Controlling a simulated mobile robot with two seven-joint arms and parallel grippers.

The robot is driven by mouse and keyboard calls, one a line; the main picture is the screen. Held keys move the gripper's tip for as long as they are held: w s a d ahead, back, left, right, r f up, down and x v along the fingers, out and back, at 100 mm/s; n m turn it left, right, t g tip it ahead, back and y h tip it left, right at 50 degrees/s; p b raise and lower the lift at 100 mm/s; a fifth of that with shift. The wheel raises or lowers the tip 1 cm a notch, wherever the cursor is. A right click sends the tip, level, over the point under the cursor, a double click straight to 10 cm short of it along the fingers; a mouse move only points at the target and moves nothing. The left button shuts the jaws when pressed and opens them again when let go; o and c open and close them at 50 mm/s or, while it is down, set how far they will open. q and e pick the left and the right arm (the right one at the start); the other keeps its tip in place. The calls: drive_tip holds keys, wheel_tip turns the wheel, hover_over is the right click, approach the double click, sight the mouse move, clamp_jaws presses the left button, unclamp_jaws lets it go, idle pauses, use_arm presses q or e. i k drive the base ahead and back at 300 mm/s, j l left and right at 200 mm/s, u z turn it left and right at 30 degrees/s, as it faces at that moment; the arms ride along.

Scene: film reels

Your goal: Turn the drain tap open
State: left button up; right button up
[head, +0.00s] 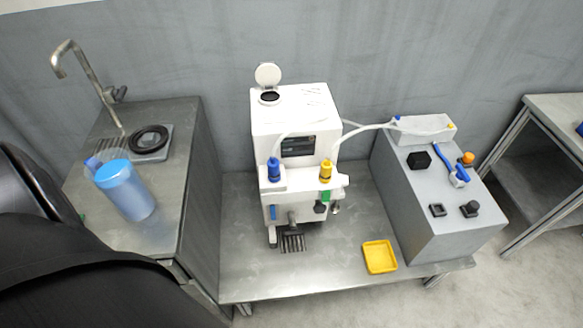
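A white machine (262,125) stands upright on the metal bench, with a blue-capped fitting (274,170) and a yellow-capped fitting (326,171) on its front. Low on its front are a metal spout (291,217) over a dark grate, a dark knob (320,207) and a small metal fitting (337,206) at the right. I cannot tell which of these is the drain tap, nor whether it is open. Neither of my grippers shows in the head view. A large dark part of my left arm fills the lower left.
A sink counter at left holds a metal faucet (88,78), a black ring (150,138) and a blue jug (127,188). A yellow tray (379,256) lies right of the machine. A grey box (432,235) with small parts stands farther right. Bench space before the machine is clear.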

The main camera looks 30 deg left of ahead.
sight(293, 231)
drive_tip(key=u, duration=1.05)
